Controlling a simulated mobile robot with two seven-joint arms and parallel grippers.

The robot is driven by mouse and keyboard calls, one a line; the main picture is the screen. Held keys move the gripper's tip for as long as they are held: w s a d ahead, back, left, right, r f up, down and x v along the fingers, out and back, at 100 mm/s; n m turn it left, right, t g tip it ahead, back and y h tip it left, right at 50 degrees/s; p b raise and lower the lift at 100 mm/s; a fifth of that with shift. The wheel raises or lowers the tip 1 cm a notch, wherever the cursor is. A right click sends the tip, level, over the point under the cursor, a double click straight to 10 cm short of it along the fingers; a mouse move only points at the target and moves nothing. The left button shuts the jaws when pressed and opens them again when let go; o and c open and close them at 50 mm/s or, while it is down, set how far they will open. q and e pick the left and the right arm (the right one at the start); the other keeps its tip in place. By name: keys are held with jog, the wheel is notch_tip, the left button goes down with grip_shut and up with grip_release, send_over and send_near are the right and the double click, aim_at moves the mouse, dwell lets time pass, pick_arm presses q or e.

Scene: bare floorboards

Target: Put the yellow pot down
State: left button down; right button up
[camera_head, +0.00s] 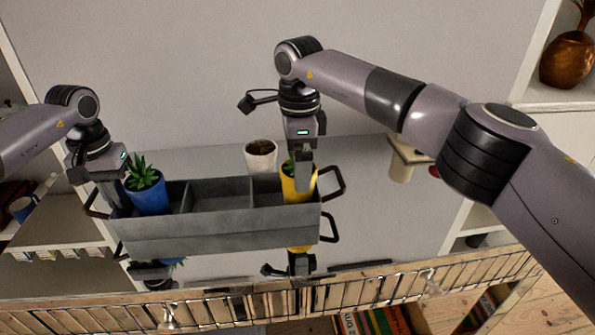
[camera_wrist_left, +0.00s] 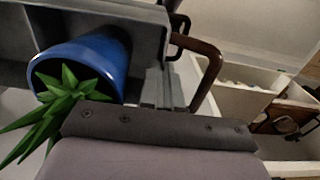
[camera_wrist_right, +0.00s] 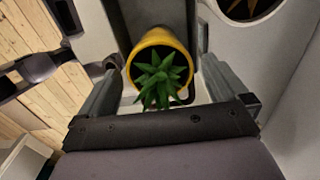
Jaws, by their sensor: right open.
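The yellow pot (camera_head: 297,189) holds a green succulent and is upright at the right end of a grey divided tray (camera_head: 215,233). My right gripper (camera_wrist_right: 160,88) is open, with a finger on each side of the yellow pot (camera_wrist_right: 153,44) in the right wrist view. It points down over the pot in the head view (camera_head: 302,180). A blue pot (camera_head: 151,196) with a succulent is in the tray's left compartment. My left gripper (camera_head: 114,190) is down at the tray's left end, beside the blue pot (camera_wrist_left: 100,55). Its fingertips are hard to make out.
A white pot (camera_head: 261,157) with dark contents stands behind the tray. The tray's middle compartment looks empty. Dark handles (camera_head: 333,182) stick out at the tray's ends. A wire rack (camera_head: 350,297) runs along the front. Shelves stand left and right, with a brown vase (camera_head: 567,60) at upper right.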

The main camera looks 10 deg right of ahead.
notch_tip(320, 180, up, 9)
jog(key=shift+r, duration=0.2)
dwell(0.3)
pick_arm(q)
jog(key=c, duration=1.3)
grip_release()
jog(key=shift+o, duration=0.2)
